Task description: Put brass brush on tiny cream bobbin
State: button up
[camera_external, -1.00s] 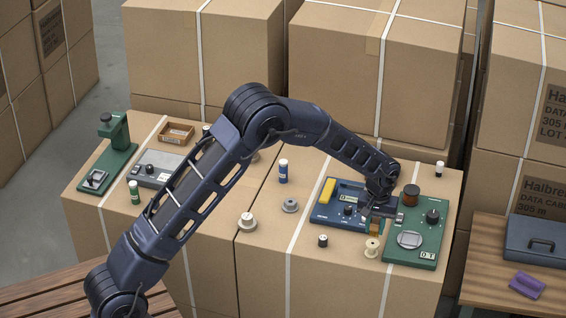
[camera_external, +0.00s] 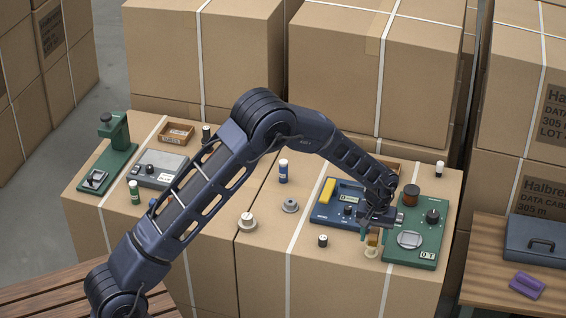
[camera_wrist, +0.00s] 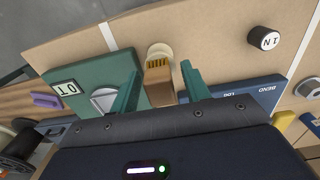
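The brass brush (camera_wrist: 158,86), a brown block with golden bristles, sits over the tiny cream bobbin (camera_wrist: 160,50) in the wrist view. In the external view the brush (camera_external: 373,239) stands on top of the bobbin (camera_external: 371,252) and appears to touch it; the exact contact is partly hidden. My gripper (camera_external: 376,236) is just above, with its teal fingers spread on either side of the brush. In the wrist view my gripper (camera_wrist: 160,78) is open, with gaps between the fingers and the block.
A blue meter (camera_external: 325,214) lies close on the left. A small black cylinder (camera_external: 323,241) stands left of the bobbin. The box top in front is clear.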

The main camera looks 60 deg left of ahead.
aim_at(374, 231)
notch_tip(374, 231, up, 12)
jog(key=s+d+r+m+t, duration=0.1)
jog(key=s+d+r+m, duration=0.1)
jog(key=s+r, duration=1.05)
jog(key=s+d+r+m+t, duration=0.1)
jog(key=s+d+r+m, duration=0.1)
jog(key=s+r, duration=0.95)
jog(key=s+d+m+t, duration=0.2)
jog(key=s+m, duration=0.3)
jog(key=s, duration=2.4)
jog(key=shift+s+r+t, duration=0.15)
jog(key=shift+s+t, duration=0.15)
jog(key=shift+s, duration=0.05)
